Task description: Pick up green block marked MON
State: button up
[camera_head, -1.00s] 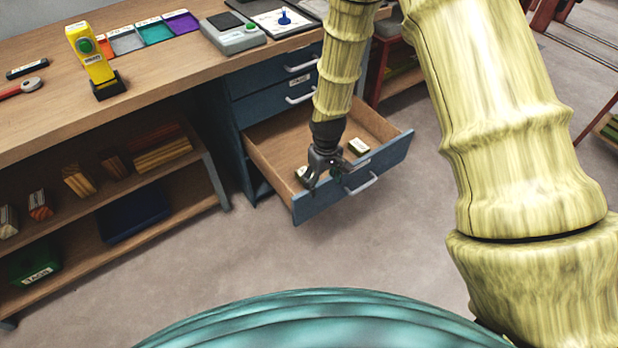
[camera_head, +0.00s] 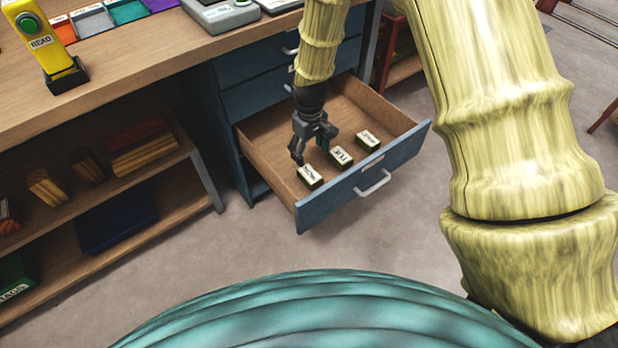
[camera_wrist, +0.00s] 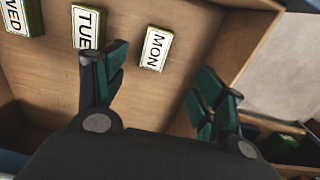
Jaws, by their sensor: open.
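The block marked MON (camera_head: 310,177) has a white label and green sides. It lies in the open drawer (camera_head: 262,150), leftmost in a row near the drawer's front. In the wrist view the MON block (camera_wrist: 155,49) appears between the directions of my two fingers, beyond their tips. My gripper (camera_head: 314,146) is open and empty, inside the drawer area behind the MON block. Its dark green fingertips (camera_wrist: 165,78) show apart in the wrist view and do not touch the block.
The TUE block (camera_head: 341,160) and WED block (camera_head: 367,142) lie to the right of MON, with gaps between. The drawer's front panel (camera_head: 345,190) and side walls surround them. A workbench (camera_head: 150,55) and a shelf with wooden blocks stand to the left.

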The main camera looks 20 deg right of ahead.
jog(key=shift+w+d+f+b, duration=0.15)
jog(key=shift+f+b, duration=0.35)
jog(key=shift+f, duration=0.3)
jog(key=shift+w+a+f+b, duration=0.15)
jog(key=shift+f+b, duration=0.3)
jog(key=shift+f, duration=0.3)
jog(key=b, duration=0.1)
send_over(310, 173)
jog(key=f, duration=0.4)
jog(key=shift+s+f, duration=0.25)
jog(key=shift+f, duration=0.15)
jog(key=shift+w+f+b, duration=0.2)
jog(key=shift+f+b, duration=0.7)
jog(key=shift+f, duration=1.9)
jog(key=c, duration=1.1)
